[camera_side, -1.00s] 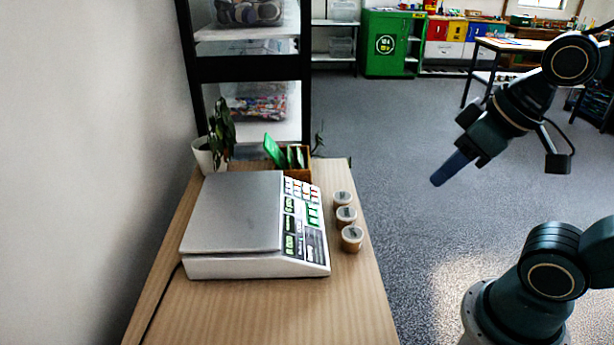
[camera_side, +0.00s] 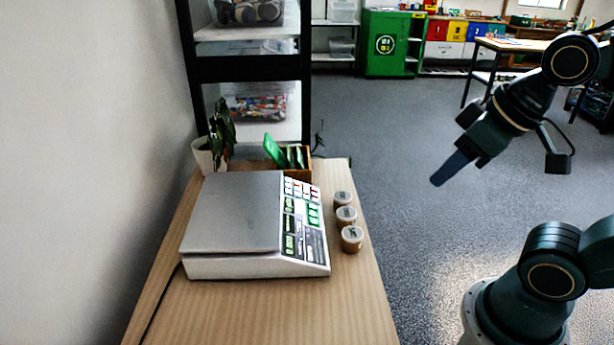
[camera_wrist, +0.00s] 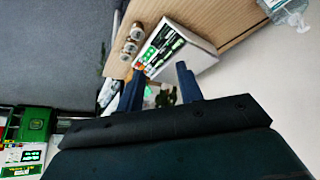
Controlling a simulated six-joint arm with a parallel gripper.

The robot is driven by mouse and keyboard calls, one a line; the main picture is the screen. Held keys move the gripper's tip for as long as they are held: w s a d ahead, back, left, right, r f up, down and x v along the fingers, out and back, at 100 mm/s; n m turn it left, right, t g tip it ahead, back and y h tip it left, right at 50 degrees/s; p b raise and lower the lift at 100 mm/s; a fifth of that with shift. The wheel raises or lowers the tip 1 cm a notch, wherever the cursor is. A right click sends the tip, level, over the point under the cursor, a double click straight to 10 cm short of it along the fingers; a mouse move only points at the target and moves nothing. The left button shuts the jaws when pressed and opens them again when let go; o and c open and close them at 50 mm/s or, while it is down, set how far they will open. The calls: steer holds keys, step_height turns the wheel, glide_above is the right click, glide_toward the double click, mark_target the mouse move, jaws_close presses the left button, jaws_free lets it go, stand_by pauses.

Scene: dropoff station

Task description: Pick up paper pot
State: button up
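I cannot tell for sure which thing is the paper pot. Three small brown lidded tubs (camera_side: 346,216) stand in a row on the wooden table, right of a scale. They also show in the wrist view (camera_wrist: 130,41). A white pot (camera_side: 203,157) with a leafy plant stands at the table's back left. My gripper (camera_side: 437,181) is in the air over the floor, right of the table and well away from everything on it. In the wrist view my gripper (camera_wrist: 160,70) has its two blue fingers spread apart, with nothing held between them.
The flat scale (camera_side: 235,215) fills much of the table (camera_side: 270,315). A small wooden box (camera_side: 302,173) with green packets stands behind it. A black-framed shelf (camera_side: 245,73) rises at the back, and a wall stands at left. The table's front is clear.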

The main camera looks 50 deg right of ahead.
stand_by(0.3)
steer(key=o, duration=0.9)
